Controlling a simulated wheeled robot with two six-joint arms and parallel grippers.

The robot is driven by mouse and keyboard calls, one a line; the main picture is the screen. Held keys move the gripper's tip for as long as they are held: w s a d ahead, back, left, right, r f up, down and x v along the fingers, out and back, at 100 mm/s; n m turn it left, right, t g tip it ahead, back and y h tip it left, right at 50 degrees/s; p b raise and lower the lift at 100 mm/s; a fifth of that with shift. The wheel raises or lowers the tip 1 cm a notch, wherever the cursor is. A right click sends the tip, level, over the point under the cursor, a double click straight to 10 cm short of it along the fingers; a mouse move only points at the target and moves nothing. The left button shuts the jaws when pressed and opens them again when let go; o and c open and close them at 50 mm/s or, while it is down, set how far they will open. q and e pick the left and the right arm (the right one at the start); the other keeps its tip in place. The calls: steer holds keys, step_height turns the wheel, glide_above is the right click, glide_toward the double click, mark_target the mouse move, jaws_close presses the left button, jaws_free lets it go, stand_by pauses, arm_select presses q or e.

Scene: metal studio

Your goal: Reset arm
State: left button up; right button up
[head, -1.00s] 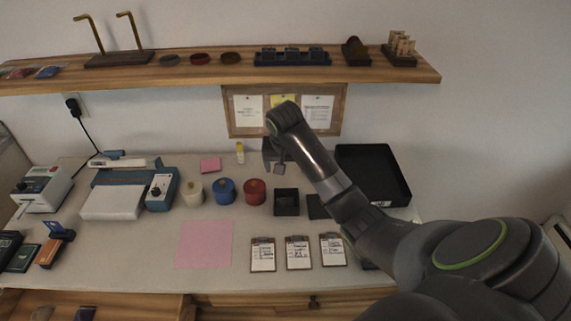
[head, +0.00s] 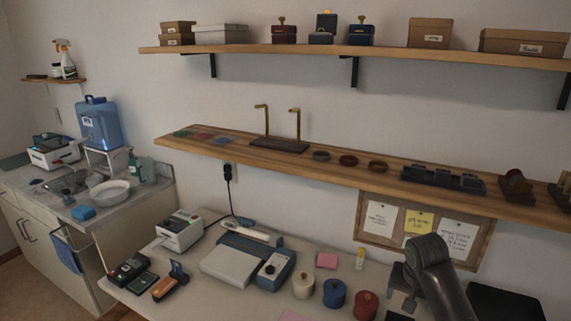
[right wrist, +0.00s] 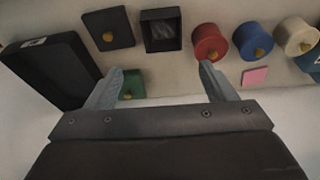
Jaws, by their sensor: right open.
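My right arm comes up at the lower right of the head view, its gripper (head: 402,290) low over the back of the table (head: 205,305), partly cut off and hidden by the arm. In the right wrist view the right gripper (right wrist: 158,78) is open, its two grey fingers wide apart with nothing held. A green object with a yellow knob (right wrist: 132,86) shows beyond and between the fingers, not gripped. My left gripper is in neither view.
Red (head: 365,304), blue (head: 335,293) and cream (head: 303,285) lidded pots stand left of the arm. A black open box (right wrist: 161,30) and black tray (right wrist: 50,70) are near the gripper. A wooden shelf (head: 330,168) and pinboard (head: 378,240) are behind.

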steer(key=s+a+f+n, duration=0.2)
steer(key=s+f, duration=0.6)
steer(key=s, duration=0.1)
steer(key=s+a+f+n+t, duration=0.15)
steer(key=s+n, duration=0.25)
steer(key=s, duration=2)
step_height(320, 180, down, 27)
steer(key=g+b, duration=0.1)
steer(key=g, duration=0.1)
steer(key=s+f+b, duration=0.1)
steer(key=s+f, duration=1.4)
steer(key=shift+s+a+f+g+y, duration=0.15)
steer(key=shift+a+f+g+y, duration=0.2)
steer(key=shift+g+y, duration=0.1)
